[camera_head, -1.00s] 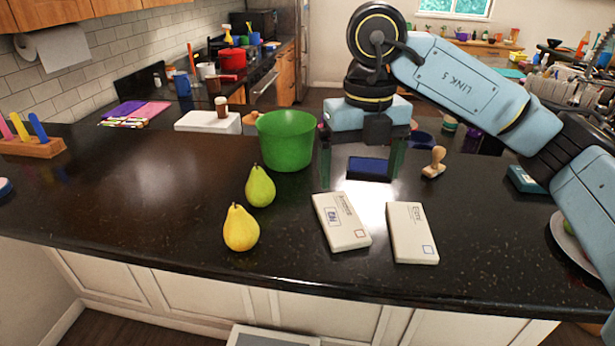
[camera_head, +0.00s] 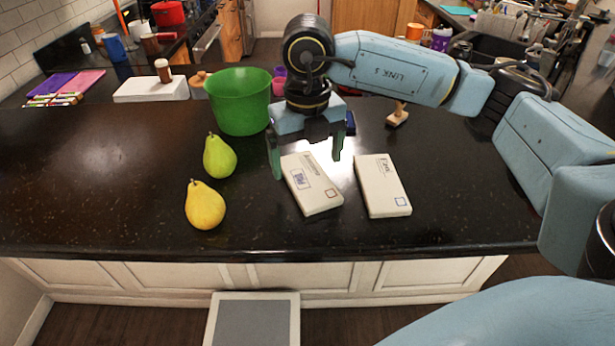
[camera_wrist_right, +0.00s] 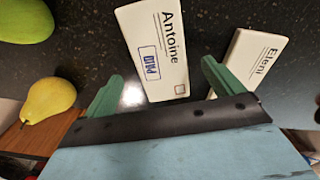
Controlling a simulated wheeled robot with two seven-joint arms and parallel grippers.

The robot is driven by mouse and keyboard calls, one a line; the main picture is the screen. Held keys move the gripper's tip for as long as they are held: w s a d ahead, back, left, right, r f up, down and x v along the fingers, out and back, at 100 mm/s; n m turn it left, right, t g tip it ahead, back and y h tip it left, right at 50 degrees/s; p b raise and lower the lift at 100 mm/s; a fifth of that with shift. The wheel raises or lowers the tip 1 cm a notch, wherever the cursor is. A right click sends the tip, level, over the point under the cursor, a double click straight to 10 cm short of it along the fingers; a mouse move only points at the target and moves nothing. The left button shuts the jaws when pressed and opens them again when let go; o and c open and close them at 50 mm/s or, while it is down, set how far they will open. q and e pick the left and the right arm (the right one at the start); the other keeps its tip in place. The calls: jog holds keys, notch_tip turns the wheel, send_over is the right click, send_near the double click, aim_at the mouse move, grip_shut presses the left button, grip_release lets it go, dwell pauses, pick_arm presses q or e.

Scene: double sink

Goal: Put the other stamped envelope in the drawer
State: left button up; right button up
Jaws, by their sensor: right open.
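Two white envelopes lie flat on the dark counter. The left envelope (camera_head: 312,190) bears the name Antoine and a blue PAID mark, also plain in the right wrist view (camera_wrist_right: 154,50). My left gripper is out of view.
A yellow pear (camera_head: 205,206), a green pear (camera_head: 219,157) and a green bucket (camera_head: 240,103) stand left of the envelopes. A wooden stamp (camera_head: 397,116) stands behind the right envelope. A blue pad (camera_head: 350,122) is partly hidden by my gripper.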

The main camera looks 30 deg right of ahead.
aim_at(308, 176)
notch_tip(308, 176, down, 4)
jog(key=shift+r, duration=0.35)
jog(key=c, duration=1.1)
